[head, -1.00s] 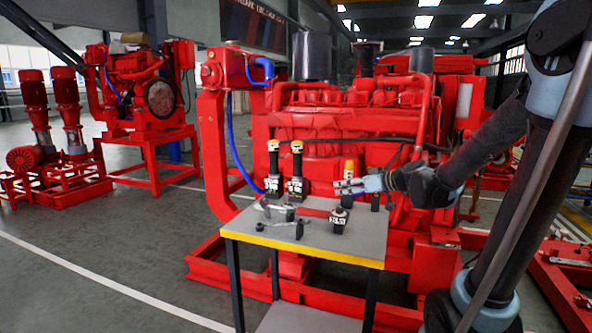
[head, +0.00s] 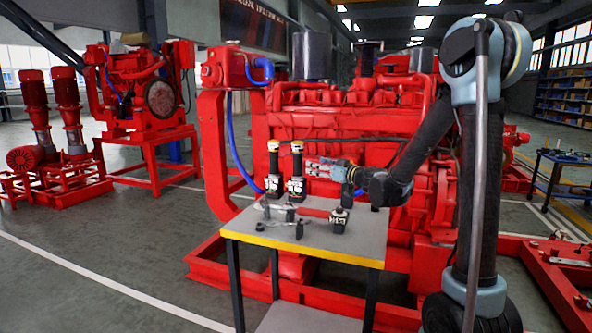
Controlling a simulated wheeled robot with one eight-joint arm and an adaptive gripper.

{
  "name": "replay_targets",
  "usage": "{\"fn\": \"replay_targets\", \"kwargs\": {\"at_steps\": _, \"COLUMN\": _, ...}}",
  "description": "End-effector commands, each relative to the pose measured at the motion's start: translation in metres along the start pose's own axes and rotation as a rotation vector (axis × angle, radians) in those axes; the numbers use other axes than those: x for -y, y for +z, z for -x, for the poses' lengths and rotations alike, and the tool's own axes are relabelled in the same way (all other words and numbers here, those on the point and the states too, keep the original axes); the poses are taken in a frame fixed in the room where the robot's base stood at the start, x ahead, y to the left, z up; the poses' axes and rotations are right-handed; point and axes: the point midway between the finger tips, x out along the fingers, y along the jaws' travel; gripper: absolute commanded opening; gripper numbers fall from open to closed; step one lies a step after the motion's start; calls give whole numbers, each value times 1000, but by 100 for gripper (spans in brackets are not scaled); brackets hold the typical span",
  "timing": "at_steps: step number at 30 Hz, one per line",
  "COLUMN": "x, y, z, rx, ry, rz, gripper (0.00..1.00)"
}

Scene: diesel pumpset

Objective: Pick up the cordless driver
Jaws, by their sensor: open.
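A low dark labelled object (head: 339,220) stands at the table's middle right. Their shapes are too small to tell for certain which is the cordless driver. My gripper (head: 309,168) is open and empty, its fingers pointing left. In the picture its tips are just right of the right upright tool; I cannot tell whether they touch. My gripper and forearm cover things behind them at the table's back right.
The small grey table (head: 345,248) has a yellow front edge. A red-handled tool (head: 318,212) and small metal tools (head: 283,227) lie on it. The red diesel engine (head: 340,125) stands close behind. Floor is open at the front left.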

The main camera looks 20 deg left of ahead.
Motion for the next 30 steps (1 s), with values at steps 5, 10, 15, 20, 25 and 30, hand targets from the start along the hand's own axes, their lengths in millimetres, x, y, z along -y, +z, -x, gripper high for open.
{"fn": "replay_targets", "kwargs": {"at_steps": 5, "x": 1, "y": 0, "z": -33, "rx": 0, "ry": -2, "rz": 0, "gripper": 56}}
{"fn": "replay_targets", "kwargs": {"at_steps": 10, "x": 0, "y": 0, "z": -56, "rx": 0, "ry": -1, "rz": 0, "gripper": 56}}
{"fn": "replay_targets", "kwargs": {"at_steps": 15, "x": 0, "y": 0, "z": -66, "rx": 1, "ry": 0, "rz": 0, "gripper": 56}}
{"fn": "replay_targets", "kwargs": {"at_steps": 20, "x": 0, "y": -2, "z": -74, "rx": 1, "ry": -1, "rz": 0, "gripper": 56}}
{"fn": "replay_targets", "kwargs": {"at_steps": 25, "x": 0, "y": -6, "z": -94, "rx": 1, "ry": -1, "rz": 0, "gripper": 56}}
{"fn": "replay_targets", "kwargs": {"at_steps": 30, "x": 0, "y": -6, "z": -115, "rx": 1, "ry": -1, "rz": 0, "gripper": 56}}
